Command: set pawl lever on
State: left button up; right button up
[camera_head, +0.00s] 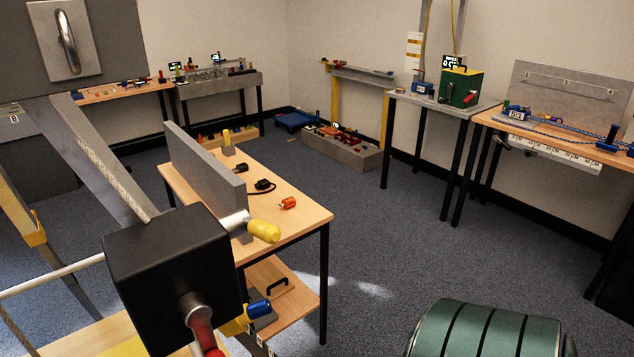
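No part is clearly marked as the pawl lever, so I cannot tell which one it is. A large black box (165,262) stands close at the lower left. A red handle (203,337) on a metal hub sits on its front. A blue-tipped lever (258,309) with a yellow part shows beside the box's lower right. A yellow-gripped handle (263,231) sticks out above it, in front of the near table. A green box (461,87) with a red handle (471,98) stands on a far table. Neither of my grippers is in view.
A wooden table (290,217) with an upright grey plate (200,163) stands beyond the black box. A green banded cylinder (485,328) is close at the lower right. Workbenches line the walls. The carpet (375,240) between is clear.

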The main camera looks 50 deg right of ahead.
aim_at(239, 222)
jog(key=k+l, duration=0.1)
jog(key=l, duration=0.45)
jog(key=k+l, duration=0.1)
jog(key=l, duration=0.5)
jog(key=k+l, duration=0.1)
jog(key=l, duration=0.45)
